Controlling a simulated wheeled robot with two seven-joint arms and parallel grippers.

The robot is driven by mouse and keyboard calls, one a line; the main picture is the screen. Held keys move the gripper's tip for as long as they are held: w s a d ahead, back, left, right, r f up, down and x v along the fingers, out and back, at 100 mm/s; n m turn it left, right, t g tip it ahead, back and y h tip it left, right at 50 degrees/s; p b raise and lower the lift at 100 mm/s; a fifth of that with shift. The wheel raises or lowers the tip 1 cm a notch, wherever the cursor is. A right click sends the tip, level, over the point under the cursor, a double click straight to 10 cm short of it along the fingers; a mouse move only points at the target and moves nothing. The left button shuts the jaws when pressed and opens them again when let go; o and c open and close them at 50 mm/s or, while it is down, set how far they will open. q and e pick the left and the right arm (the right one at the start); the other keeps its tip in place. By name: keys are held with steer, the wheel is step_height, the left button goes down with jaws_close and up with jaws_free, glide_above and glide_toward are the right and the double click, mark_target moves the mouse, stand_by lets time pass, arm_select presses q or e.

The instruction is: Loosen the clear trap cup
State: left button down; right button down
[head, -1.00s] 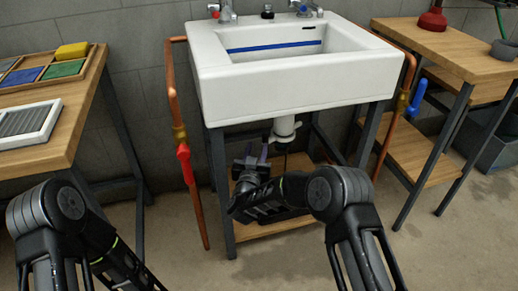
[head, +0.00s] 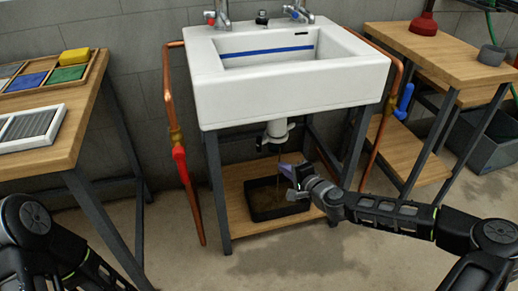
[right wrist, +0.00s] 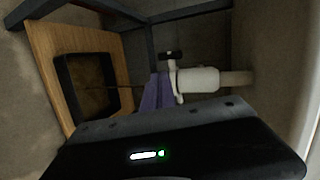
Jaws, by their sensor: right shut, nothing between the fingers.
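The white trap (head: 277,129) hangs under the sink basin; in the right wrist view it lies sideways (right wrist: 198,80). The clear cup at its lower end is too small and dark to make out clearly. A thin line, like a trickle, runs from there down to the black tray (head: 251,210), which holds brownish liquid. My right gripper (head: 287,170) has purple fingers, shut and empty, below and slightly right of the trap in the head view. In the right wrist view its fingers (right wrist: 154,95) overlap the trap's lower end; contact cannot be told. My left gripper is out of view.
The white sink (head: 290,92) is overhead on dark legs that flank the trap. The red-handled pipe (head: 178,165) is at left, the blue-handled pipe (head: 402,103) at right. A wooden bench (head: 75,130) stands left, another (head: 440,50) right. The front floor is open, with a dark patch.

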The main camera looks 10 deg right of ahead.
steer(key=shift+s+d+r, duration=0.25)
steer(key=shift+r, duration=0.2)
steer(key=shift+w+f, duration=0.1)
steer(key=b, duration=0.4)
glide_toward(260, 147)
steer(key=x, duration=0.5)
steer(key=shift+w+f, duration=0.2)
steer(key=shift+w, duration=0.05)
steer(key=shift+w+a, duration=0.1)
steer(key=shift+w, duration=0.4)
